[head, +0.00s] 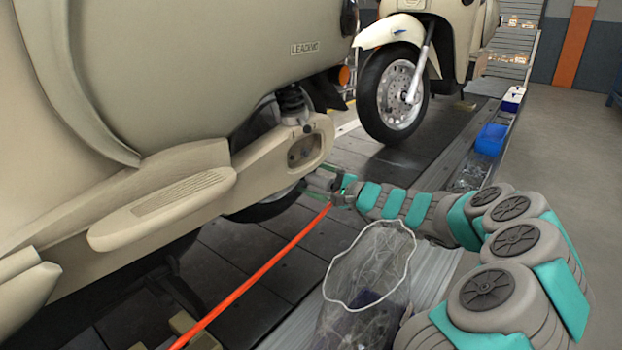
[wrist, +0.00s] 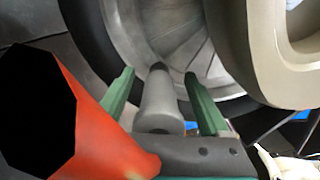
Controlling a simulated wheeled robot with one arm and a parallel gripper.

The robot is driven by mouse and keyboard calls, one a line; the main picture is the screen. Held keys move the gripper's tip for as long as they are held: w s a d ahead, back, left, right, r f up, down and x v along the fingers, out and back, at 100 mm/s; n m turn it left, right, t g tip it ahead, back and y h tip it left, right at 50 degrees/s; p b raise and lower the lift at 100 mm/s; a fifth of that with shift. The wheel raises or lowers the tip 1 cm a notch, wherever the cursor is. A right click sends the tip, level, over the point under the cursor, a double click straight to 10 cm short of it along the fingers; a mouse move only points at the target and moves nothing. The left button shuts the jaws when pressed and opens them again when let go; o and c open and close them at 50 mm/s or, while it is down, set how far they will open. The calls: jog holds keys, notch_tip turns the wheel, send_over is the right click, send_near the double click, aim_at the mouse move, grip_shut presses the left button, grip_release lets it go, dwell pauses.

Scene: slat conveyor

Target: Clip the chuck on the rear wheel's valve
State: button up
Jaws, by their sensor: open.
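The scooter's rear wheel (head: 265,208) is mostly hidden behind the cream bodywork in the head view. Its grey rim (wrist: 185,45) and dark tyre (wrist: 88,28) fill the top of the wrist view. My gripper (head: 318,186) is beside the wheel; its two green fingers (wrist: 160,73) are apart. A grey cylinder, seemingly the chuck (wrist: 158,108), stands between the fingers with visible gaps on both sides. Its narrow dark end points at the rim. I cannot tell whether it sits on the valve, which I cannot make out. An orange-red hose (head: 262,270) reaches my gripper.
The hose (wrist: 95,125) is close at the left of the wrist view. Cream bodywork (wrist: 272,60) is close at the right. A clear bag (head: 365,280) stands below my arm. A second scooter (head: 405,75) and a blue bin (head: 491,139) are further along.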

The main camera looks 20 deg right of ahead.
aim_at(332, 185)
jog(key=shift+s, duration=0.1)
jog(key=v, duration=0.6)
jog(key=shift+s+d+p, duration=0.1)
jog(key=shift+d+p, duration=0.15)
jog(key=shift+p, duration=0.05)
jog(key=shift+s+d, duration=0.25)
jog(key=shift+s, duration=0.35)
